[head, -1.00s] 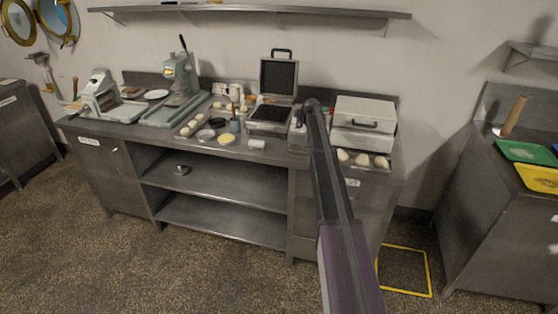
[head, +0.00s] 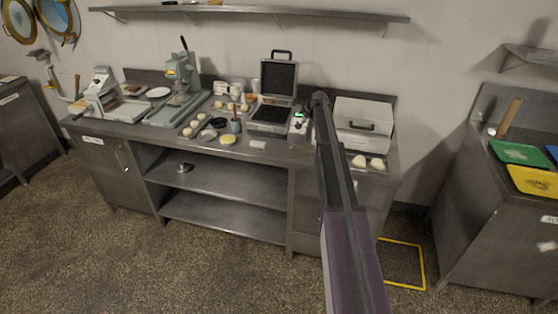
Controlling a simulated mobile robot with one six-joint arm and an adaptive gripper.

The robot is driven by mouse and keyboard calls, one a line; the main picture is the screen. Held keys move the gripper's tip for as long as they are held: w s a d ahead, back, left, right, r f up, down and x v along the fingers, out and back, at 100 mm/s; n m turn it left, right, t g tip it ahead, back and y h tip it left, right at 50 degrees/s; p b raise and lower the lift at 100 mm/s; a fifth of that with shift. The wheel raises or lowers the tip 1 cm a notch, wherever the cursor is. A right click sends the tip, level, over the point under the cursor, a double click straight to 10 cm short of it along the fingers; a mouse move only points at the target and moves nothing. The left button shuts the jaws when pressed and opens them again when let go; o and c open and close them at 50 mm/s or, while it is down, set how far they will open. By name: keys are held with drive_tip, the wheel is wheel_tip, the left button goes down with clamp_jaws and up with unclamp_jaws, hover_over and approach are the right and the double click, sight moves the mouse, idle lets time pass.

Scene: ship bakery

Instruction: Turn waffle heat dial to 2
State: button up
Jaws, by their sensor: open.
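The waffle iron (head: 270,116) stands open on the steel counter, with its dark gridded lid (head: 278,78) raised upright. A small grey control box (head: 298,127) sits at its right side, with a lit green spot on top. The heat dial and its number are too small to make out. My arm (head: 336,165) reaches up from the bottom of the picture. Its far end is just right of the control box. My gripper is hidden behind the arm, so its distance from the dial cannot be told.
A pale metal box with a handle (head: 365,112) stands right of my arm, with pale dough pieces (head: 368,162) before it. Bowls, a cup (head: 235,126) and dough balls lie left of the waffle iron. A lever press (head: 180,85) stands farther left. A shelf (head: 250,13) hangs above.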

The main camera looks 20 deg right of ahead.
drive_tip(key=p+v, duration=0.4)
drive_tip(key=v, duration=0.1)
drive_tip(key=s+a+f+m+g+b, duration=0.2)
drive_tip(key=s+a+f+b, duration=0.1)
drive_tip(key=s+a, duration=0.7)
drive_tip(key=s+a+f+m+g+y+b, duration=0.1)
drive_tip(key=s+a+f, duration=0.4)
drive_tip(key=s+a, duration=0.5)
drive_tip(key=shift+m+g+b, duration=0.5)
drive_tip(key=shift+m+b, duration=0.55)
drive_tip(key=shift+m, duration=0.25)
drive_tip(key=shift+f, duration=0.15)
drive_tip(key=s+a+m+g, duration=0.2)
drive_tip(key=s+a, duration=0.4)
drive_tip(key=s, duration=0.8)
drive_tip(key=s+a+f+m+g+h, duration=0.1)
drive_tip(key=s+a+m, duration=0.4)
drive_tip(key=s, duration=0.9)
drive_tip(key=shift+a+f+g, duration=0.2)
drive_tip(key=shift+a+g, duration=0.4)
drive_tip(key=shift+a, duration=0.1)
drive_tip(key=shift+w, duration=0.1)
